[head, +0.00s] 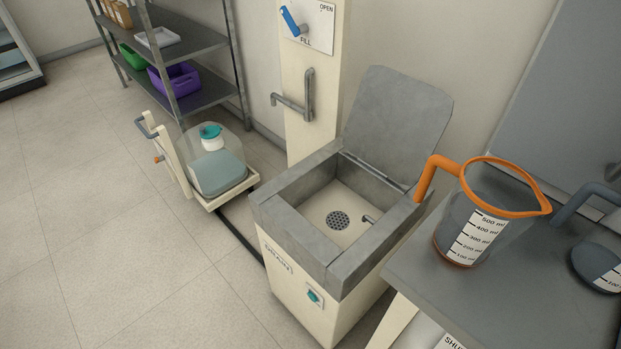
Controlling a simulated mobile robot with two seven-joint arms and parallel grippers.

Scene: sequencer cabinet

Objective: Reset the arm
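Neither of my arms nor grippers shows in the head view. A drain unit (291,265) stands in the middle with its grey lid (396,117) raised and a round grate at the bottom of its basin. Behind it, a cream column carries a metal spout (309,95) and a panel marked FILL and OPEN with a blue lever (290,21). An orange-rimmed measuring jug (483,213) stands upright on a dark counter (440,290) at the right.
A second grey-handled jug (598,266) is cut off at the right edge. A cart (236,195) holds a clear container with a teal cap (211,131). A shelf rack (205,96) with bins stands behind. The floor at left is clear.

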